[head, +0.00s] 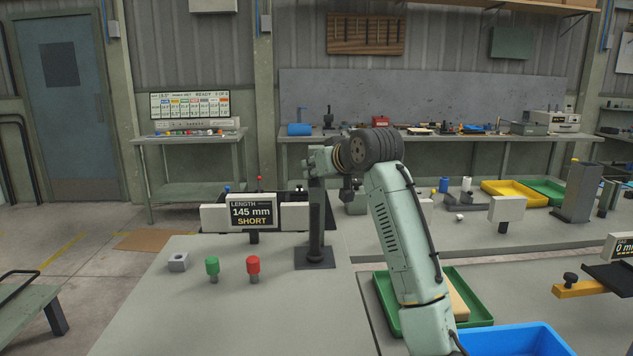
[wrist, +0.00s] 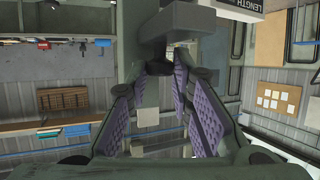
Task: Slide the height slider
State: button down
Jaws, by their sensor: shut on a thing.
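The height gauge is a dark upright post (head: 316,220) on a flat base at the right of the near bench. Its top is partly covered by my arm in the head view. In the wrist view my gripper (wrist: 166,64) has its purple-padded fingers closed in on the slider, a grey block (wrist: 167,22) at the post. The exact contact between pads and slider is partly hidden by the fingertips. A display (head: 252,212) left of the post reads LENGTH 145 mm SHORT.
A grey nut-like block (head: 178,262), a green-capped peg (head: 212,268) and a red-capped peg (head: 253,268) stand on the near bench. A green tray (head: 465,290) and a blue bin (head: 515,340) lie to the right. The bench front is clear.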

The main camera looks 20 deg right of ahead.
jog(key=shift+r, duration=1.3)
jog(key=c, duration=1.8)
grip_release()
jog(key=shift+r, duration=0.1)
jog(key=shift+o, duration=0.2)
jog(key=v, duration=1.2)
jog(key=shift+s+f, duration=0.1)
jog(key=shift+f, duration=0.1)
